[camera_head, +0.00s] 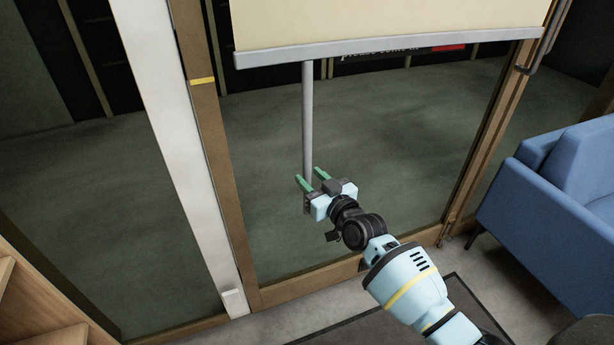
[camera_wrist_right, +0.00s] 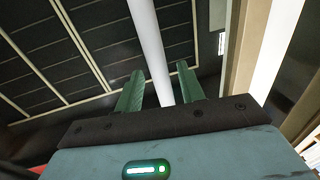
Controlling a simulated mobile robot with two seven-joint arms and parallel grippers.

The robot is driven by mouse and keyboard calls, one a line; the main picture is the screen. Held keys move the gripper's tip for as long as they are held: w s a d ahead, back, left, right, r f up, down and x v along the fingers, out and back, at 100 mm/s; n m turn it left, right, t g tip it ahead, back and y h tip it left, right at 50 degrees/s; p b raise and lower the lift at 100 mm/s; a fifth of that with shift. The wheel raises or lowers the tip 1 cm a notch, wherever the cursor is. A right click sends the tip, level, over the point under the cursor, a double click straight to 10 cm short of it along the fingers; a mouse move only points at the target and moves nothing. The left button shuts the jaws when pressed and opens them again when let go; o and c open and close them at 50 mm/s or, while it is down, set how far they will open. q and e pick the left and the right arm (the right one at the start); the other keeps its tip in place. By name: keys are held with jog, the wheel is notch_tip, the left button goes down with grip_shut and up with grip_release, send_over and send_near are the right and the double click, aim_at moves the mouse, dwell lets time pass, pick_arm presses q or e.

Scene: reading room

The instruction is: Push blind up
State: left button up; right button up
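The cream blind (camera_head: 390,20) hangs over the upper part of a wood-framed glass panel, with a grey bar (camera_head: 400,46) along its lower edge. A grey rod (camera_head: 307,120) hangs down from the bar's left part. My right gripper (camera_head: 309,178) is at the rod's lower end, its green fingers pointing away from me. In the right wrist view the rod (camera_wrist_right: 150,40) runs down between the two open fingers (camera_wrist_right: 160,88), with a gap visible on both sides. The rod's lowest tip is hidden by the gripper. My left gripper is not in view.
A blue armchair (camera_head: 560,200) stands at the right. A white post (camera_head: 170,130) and brown frame (camera_head: 208,140) border the glass on the left. A wooden shelf (camera_head: 35,310) is at the lower left, and a dark mat (camera_head: 380,328) lies on the floor.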

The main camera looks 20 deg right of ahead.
jog(key=shift+x, duration=1.15)
jog(key=shift+c, duration=0.2)
grip_shut()
